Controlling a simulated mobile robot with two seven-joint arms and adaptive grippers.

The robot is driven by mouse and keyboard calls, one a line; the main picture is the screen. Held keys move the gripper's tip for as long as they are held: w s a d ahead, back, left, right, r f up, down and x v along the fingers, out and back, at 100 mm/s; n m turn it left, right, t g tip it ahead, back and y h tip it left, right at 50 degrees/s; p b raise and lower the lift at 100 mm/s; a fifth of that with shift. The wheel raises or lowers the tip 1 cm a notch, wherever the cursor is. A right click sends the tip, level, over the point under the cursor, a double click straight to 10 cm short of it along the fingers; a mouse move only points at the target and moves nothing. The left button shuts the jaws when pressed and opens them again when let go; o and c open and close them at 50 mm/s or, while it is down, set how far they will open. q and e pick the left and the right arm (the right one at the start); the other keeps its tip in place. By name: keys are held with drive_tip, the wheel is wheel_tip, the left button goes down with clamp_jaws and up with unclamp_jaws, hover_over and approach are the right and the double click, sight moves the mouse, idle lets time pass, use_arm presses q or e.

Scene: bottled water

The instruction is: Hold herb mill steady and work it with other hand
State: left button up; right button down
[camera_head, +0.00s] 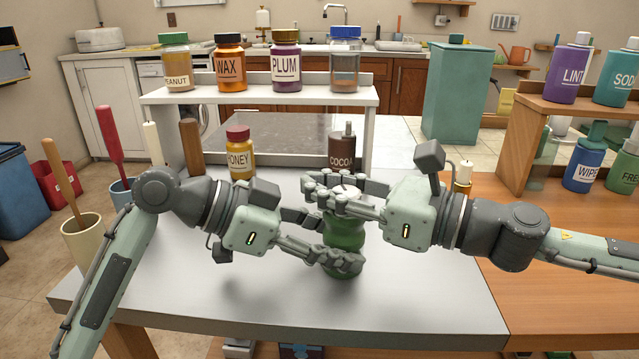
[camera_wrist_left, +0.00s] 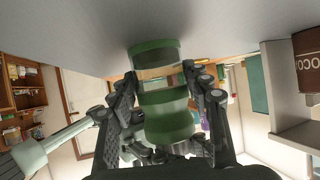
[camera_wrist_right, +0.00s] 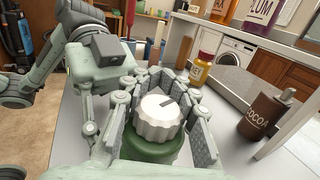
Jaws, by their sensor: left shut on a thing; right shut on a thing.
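The herb mill (camera_head: 345,235) stands upright on the grey table, with a green body and a ribbed white knob (camera_wrist_right: 160,118) on top. My left gripper (camera_head: 338,262) is shut around the lower part of the body. In the left wrist view, the mill (camera_wrist_left: 166,108) shows a clear band between green sections, with fingers on both sides. My right gripper (camera_head: 345,200) is shut around the top of the mill, above the left one. In the right wrist view, its fingers flank the white knob. The fingers hide parts of the mill in the head view.
A honey jar (camera_head: 240,160) and a brown cocoa bottle (camera_head: 341,150) stand behind the grippers, by a white shelf (camera_head: 260,95) with several jars. Holders with utensils are at the left, and a wooden rack (camera_head: 530,125) with bottles is at the right. The front of the table is clear.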

drive_tip(key=shift+a+g, duration=0.1)
drive_tip(key=shift+g, duration=0.2)
drive_tip(key=shift+s+n+g+h, duration=0.1)
drive_tip(key=shift+s+n+g, duration=0.45)
drive_tip(key=shift+n+g, duration=1.6)
drive_tip(key=shift+s+n+g+h, duration=0.1)
drive_tip(key=shift+s+n+g, duration=0.85)
drive_tip(key=shift+g, duration=1.95)
drive_tip(key=shift+s+n+g+h, duration=0.1)
drive_tip(key=shift+s+n+g, duration=0.1)
drive_tip(key=shift+n+g, duration=2.15)
drive_tip(key=shift+g, duration=0.4)
drive_tip(key=c, duration=1.1)
unclamp_jaws()
drive_tip(key=shift+c, duration=0.2)
drive_tip(key=shift+m, duration=0.25)
